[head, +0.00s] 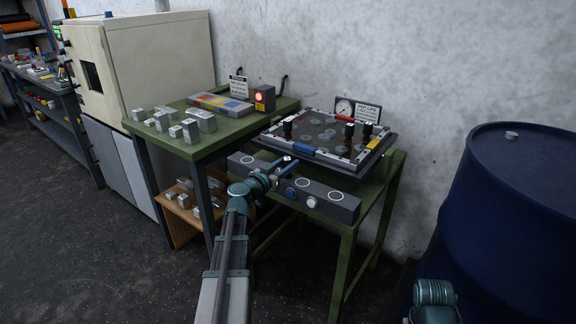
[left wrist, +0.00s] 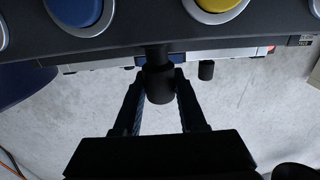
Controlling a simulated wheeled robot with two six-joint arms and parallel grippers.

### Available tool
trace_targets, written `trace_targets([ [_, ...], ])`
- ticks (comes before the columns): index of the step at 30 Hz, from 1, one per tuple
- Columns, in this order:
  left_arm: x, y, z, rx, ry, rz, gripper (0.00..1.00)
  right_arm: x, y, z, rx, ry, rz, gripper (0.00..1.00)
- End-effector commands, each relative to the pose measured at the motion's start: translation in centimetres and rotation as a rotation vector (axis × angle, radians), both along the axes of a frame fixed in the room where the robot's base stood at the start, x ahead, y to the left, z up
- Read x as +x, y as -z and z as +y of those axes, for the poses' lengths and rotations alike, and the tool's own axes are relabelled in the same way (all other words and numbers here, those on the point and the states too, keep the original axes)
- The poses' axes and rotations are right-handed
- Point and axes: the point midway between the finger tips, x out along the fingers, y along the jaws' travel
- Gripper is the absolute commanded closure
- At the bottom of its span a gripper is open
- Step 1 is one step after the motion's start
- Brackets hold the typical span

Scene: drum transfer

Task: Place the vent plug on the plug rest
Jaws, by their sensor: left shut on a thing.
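My left gripper (head: 286,162) is in front of the plate fixture, above the grey button box. In the left wrist view its fingers (left wrist: 158,98) are closed on a black, round, knob-like piece (left wrist: 159,84) with a narrower stem. I cannot tell from its looks whether this is the vent plug. A small pale cap (head: 511,134) sits on top of the blue drum (head: 515,215) at the right. I cannot make out a plug rest. My right gripper is not in view; only part of my right arm shows at the bottom right.
The button box (head: 340,207) is at the green stand's front edge. The fixture (head: 325,137) behind it carries upright black knobs. A green table (head: 205,152) at left holds metal blocks (head: 200,117) and a red lamp box (head: 264,97). Open floor lies in front.

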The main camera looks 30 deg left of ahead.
Motion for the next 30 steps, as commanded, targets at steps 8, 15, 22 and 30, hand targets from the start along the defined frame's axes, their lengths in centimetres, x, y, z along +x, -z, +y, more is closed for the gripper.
trace_targets([
  [8,0.0,0.3,0.0,0.000,0.001,0.000,0.30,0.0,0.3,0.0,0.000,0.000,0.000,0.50],
  [15,0.0,0.2,0.0,0.000,0.001,0.000,0.30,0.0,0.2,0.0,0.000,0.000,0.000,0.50],
  [22,-1.8,-0.1,0.0,0.000,-0.001,0.000,0.30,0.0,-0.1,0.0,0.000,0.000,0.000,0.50],
  [30,-7.5,-0.1,0.4,0.000,-0.003,0.000,0.30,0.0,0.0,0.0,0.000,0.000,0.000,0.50],
])
